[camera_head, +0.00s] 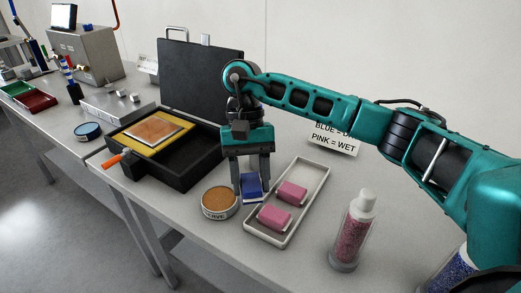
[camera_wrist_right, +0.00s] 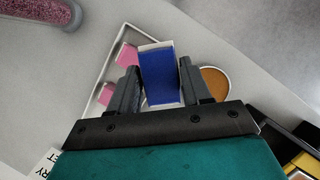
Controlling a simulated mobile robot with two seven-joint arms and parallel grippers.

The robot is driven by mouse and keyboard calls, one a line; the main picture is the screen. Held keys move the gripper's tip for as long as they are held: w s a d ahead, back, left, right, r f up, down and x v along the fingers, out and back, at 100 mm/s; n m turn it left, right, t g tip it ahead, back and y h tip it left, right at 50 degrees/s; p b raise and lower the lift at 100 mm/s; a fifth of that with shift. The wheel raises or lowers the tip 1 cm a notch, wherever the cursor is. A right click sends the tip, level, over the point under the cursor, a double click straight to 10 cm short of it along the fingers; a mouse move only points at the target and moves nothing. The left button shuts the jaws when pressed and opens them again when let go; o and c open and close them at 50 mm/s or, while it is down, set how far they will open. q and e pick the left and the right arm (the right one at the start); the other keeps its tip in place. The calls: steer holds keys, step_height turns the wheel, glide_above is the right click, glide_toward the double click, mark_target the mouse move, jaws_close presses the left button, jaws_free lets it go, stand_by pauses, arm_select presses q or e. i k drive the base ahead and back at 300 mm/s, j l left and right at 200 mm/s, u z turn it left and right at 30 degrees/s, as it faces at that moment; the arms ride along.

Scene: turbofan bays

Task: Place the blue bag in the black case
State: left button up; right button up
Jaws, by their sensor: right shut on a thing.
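The blue bag (camera_head: 251,187) is a small blue packet with white edges. My right gripper (camera_head: 252,188) is shut on it, between the round tin and the white tray. In the right wrist view the blue bag (camera_wrist_right: 160,75) sits between the two fingers of my right gripper (camera_wrist_right: 160,85). The black case (camera_head: 185,173) stands open to the left of the gripper, its lid (camera_head: 200,80) raised at the back. A yellow-framed orange panel (camera_head: 150,133) lies in its left part; its right part looks empty. My left gripper is not in view.
A white tray (camera_head: 316,190) with two pink bags (camera_head: 274,217) lies right of the gripper. A round tin (camera_head: 219,203) stands close in front. A bottle of pink beads (camera_head: 352,230) stands farther right. A sign (camera_head: 334,138) is behind the tray. An orange-handled tool (camera_head: 113,160) is at the case's left.

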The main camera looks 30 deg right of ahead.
mark_target(191, 157)
steer(key=i+j+z, duration=0.2)
steer(key=i+j, duration=0.35)
steer(key=i+j+z, duration=0.25)
steer(key=i+j, duration=0.2)
steer(key=j, duration=0.2)
